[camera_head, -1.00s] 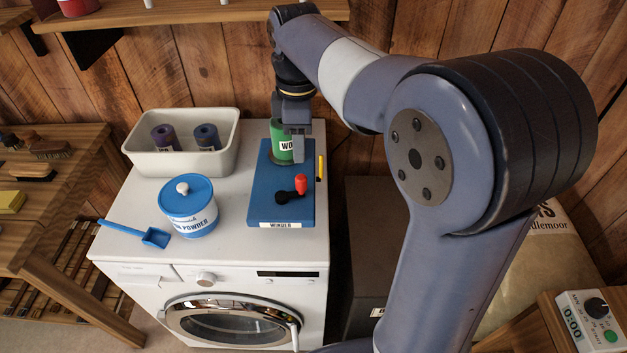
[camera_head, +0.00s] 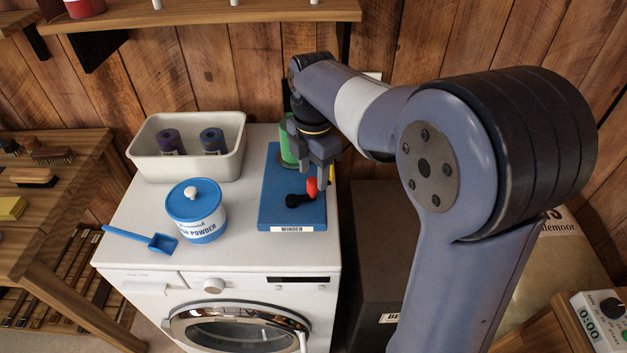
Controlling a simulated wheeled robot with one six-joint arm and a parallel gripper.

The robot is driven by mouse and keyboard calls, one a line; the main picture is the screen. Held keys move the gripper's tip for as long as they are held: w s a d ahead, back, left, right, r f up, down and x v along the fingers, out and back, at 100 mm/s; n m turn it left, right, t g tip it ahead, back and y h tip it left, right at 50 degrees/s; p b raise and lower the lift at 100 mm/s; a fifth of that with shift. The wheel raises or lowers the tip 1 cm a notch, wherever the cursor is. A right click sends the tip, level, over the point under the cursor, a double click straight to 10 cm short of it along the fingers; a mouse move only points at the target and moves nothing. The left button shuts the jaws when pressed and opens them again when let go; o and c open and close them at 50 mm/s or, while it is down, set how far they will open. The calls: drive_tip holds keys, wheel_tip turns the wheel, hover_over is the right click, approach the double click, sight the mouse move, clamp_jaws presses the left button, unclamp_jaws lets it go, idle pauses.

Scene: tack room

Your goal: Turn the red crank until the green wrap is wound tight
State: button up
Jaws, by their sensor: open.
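The blue winder board (camera_head: 275,213) lies on top of the white washing machine. The red crank knob (camera_head: 311,187) stands on a black crank arm (camera_head: 296,200) near the board's front right. The green wrap (camera_head: 287,142) is upright on the board's back part, partly hidden by my arm. I cannot tell how tightly it is wound. My gripper (camera_head: 323,179) is open and points down at the crank knob, its fingers beside the knob. I cannot tell whether they touch it.
A white tub (camera_head: 144,160) with a purple roll (camera_head: 170,142) and a blue roll (camera_head: 212,140) stands at the back left. A blue-lidded powder tin (camera_head: 197,226) and blue scoop (camera_head: 155,241) are left of the winder. A yellow piece (camera_head: 332,173) is beside the gripper.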

sight(313, 179)
drive_tip(key=shift+f, duration=1.65)
clamp_jaws()
